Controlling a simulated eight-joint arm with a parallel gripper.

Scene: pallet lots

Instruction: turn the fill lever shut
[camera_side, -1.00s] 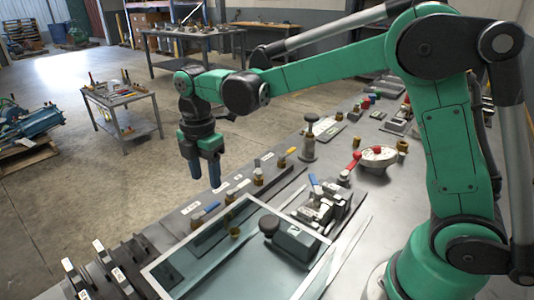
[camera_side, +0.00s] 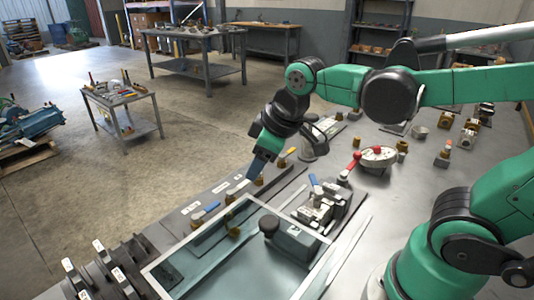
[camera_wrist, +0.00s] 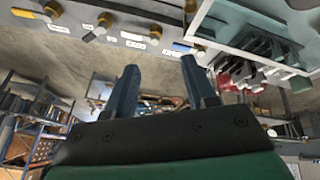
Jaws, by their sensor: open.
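Several small brass valves with coloured levers stand in a row along the bench's left edge, with white tags beside them. One has a blue lever (camera_side: 206,213); one farther back has a yellow-orange lever (camera_side: 287,155). Between them a brass valve (camera_side: 259,182) is partly hidden by my gripper (camera_side: 257,172). I cannot read which tag says fill. In the wrist view, my gripper (camera_wrist: 162,80) is open and empty, its two blue fingers apart.
A red-handled round fitting (camera_side: 377,158) and a knobbed post stand farther back. Open floor (camera_side: 120,200) lies left of the bench.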

